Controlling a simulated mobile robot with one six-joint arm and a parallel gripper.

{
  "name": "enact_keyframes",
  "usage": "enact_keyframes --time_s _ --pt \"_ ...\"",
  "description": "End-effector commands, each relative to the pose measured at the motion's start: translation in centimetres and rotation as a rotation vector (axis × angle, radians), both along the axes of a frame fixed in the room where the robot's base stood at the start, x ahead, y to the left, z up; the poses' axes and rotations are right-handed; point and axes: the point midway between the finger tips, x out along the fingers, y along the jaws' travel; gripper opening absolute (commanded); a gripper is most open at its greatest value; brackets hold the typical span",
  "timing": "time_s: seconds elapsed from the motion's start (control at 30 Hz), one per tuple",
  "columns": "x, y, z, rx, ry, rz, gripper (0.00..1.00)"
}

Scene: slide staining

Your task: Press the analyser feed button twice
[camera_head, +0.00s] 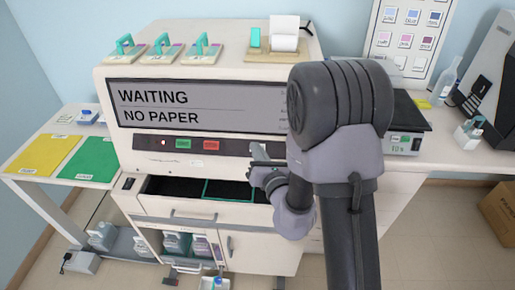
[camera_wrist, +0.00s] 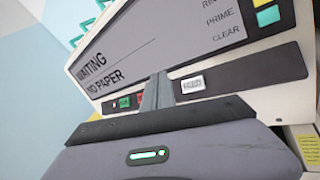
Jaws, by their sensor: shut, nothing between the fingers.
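The analyser (camera_head: 120,80) is a large white machine with a grey screen (camera_head: 195,105) reading "WAITING" and "NO PAPER". Below the screen are a green button (camera_head: 182,143) and a red button (camera_head: 211,145). In the wrist view, a pale labelled button (camera_wrist: 192,84) sits on the same panel strip, just right of my fingertips; its label is too small to read surely. My gripper (camera_head: 259,151) is shut and empty in front of the strip, right of the red button. Its fingers (camera_wrist: 157,92) point at the panel; contact cannot be told. My arm hides the panel's right part in the head view.
An open drawer with dark compartments (camera_head: 170,187) juts out below my gripper. A paper roll (camera_head: 285,35) and several teal-handled racks (camera_head: 200,50) stand on top of the analyser. A yellow mat (camera_head: 42,153) and green mat (camera_head: 90,160) lie on the left table.

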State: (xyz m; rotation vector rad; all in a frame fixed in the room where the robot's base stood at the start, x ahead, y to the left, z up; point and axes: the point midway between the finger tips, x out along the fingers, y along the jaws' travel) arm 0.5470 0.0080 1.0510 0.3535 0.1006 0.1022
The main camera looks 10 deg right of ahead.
Motion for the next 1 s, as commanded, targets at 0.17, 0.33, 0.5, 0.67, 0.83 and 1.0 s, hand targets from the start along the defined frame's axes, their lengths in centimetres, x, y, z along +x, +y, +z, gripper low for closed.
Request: enact_keyframes --time_s 0.17,0.33,0.5,0.67,0.83,1.0 --pt "1.5 -0.5 -2.0 0.0 0.0 0.0 0.0" --pt "3.3 -1.1 -3.8 0.0 -0.001 0.0 0.0" --pt "4.7 -1.5 -5.2 0.0 0.001 0.0 0.0" --pt "5.4 -1.8 -5.8 0.0 0.0 0.001 0.0" --pt "5.6 -1.8 -5.9 0.0 0.0 0.001 0.0" --pt "5.6 -1.8 -5.9 0.0 0.0 0.001 0.0"
